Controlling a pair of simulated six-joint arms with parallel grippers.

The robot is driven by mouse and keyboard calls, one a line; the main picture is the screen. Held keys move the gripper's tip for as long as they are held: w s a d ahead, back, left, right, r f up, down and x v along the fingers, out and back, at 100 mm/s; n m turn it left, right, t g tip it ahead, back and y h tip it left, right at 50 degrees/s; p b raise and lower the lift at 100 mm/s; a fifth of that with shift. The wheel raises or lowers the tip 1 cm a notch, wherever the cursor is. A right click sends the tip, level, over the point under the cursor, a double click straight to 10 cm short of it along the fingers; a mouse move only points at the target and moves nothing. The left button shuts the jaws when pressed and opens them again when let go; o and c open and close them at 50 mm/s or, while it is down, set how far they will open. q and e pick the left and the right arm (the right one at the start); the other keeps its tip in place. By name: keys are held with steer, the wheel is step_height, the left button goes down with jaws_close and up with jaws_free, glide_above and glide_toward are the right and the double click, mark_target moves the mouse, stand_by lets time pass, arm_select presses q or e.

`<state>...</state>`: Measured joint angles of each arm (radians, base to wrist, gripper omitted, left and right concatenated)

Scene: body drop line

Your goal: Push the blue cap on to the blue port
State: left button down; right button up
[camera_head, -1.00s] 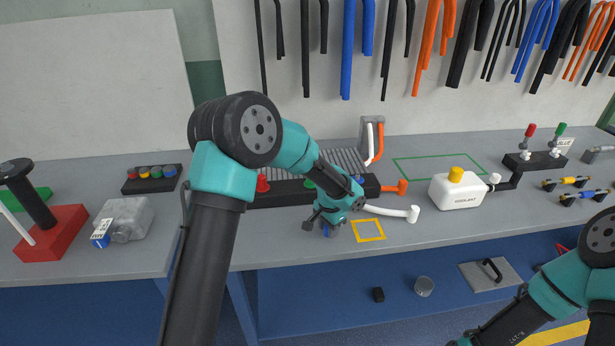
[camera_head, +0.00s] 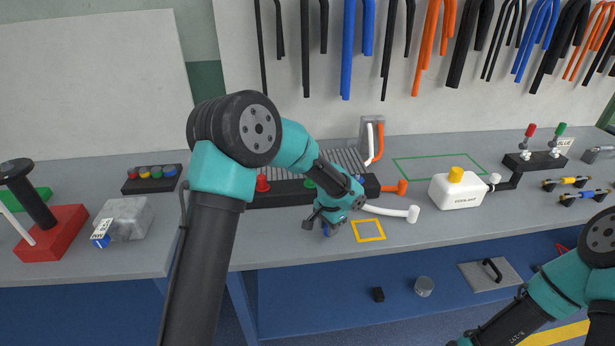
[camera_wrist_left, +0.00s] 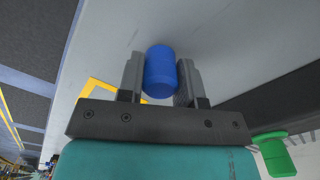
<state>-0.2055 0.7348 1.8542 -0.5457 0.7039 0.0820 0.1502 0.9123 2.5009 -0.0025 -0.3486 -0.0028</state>
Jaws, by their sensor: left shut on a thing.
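My left gripper (camera_head: 326,230) is shut on the blue cap (camera_wrist_left: 160,72), low over the bench near its front edge. In the left wrist view the cap sits between both fingers. In the head view only a little blue shows under the gripper, and I cannot tell if it touches the bench. The blue port (camera_head: 361,180) shows partly behind my left wrist, at the right part of a black ribbed block (camera_head: 285,192). The cap is in front of the block and apart from the port. My right arm shows at lower right, its gripper out of frame.
The block also has a red port (camera_head: 262,184) and a green port (camera_head: 309,183). A yellow outlined square (camera_head: 369,231) lies right of my left gripper. A white hose (camera_head: 391,212) and an orange fitting (camera_head: 394,188) are close by. A white coolant tank (camera_head: 457,193) stands further right.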

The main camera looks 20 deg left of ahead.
arm_select(q)
steer(key=shift+r, duration=3.35)
